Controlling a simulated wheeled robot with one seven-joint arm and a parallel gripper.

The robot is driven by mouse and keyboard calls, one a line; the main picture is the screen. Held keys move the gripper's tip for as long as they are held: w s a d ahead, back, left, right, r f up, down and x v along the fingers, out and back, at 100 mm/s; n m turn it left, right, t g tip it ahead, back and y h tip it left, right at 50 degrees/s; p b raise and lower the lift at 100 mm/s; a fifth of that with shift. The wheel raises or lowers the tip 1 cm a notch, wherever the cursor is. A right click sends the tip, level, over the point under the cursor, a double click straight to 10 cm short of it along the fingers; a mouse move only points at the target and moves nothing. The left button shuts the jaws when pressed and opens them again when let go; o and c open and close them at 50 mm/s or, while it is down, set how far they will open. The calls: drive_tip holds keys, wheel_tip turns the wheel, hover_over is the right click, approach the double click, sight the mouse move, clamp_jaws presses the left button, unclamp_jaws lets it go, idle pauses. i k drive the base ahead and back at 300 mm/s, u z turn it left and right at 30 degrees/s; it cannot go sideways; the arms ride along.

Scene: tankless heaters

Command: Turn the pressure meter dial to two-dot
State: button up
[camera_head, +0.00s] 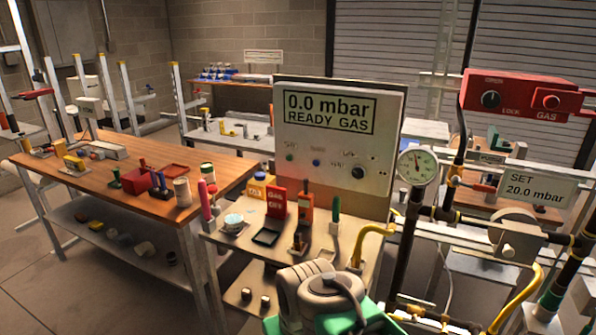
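The pressure meter (335,135) is an upright pale panel on a small bench in the middle of the head view. Its screen (329,113) reads "0.0 mbar READY GAS". A black round dial (358,173) sits low on its right side, with small marks around it too fine to read, so I cannot tell which mark it points to. Rounded pale parts at the bottom centre look like my arm, below the panel and apart from the dial. I cannot make out my gripper's fingers.
A red GAS OFF tag (276,203) and several small tools stand on the bench before the panel. A round gauge (417,166), pipes and a "SET 20.0 mbar" sign (537,188) are at right. A red box (522,97) hangs above. A wooden workbench (135,150) is at left.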

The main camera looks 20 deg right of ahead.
sight(359, 173)
drive_tip(key=u, duration=0.5)
drive_tip(key=i, duration=1.05)
drive_tip(key=u, duration=0.05)
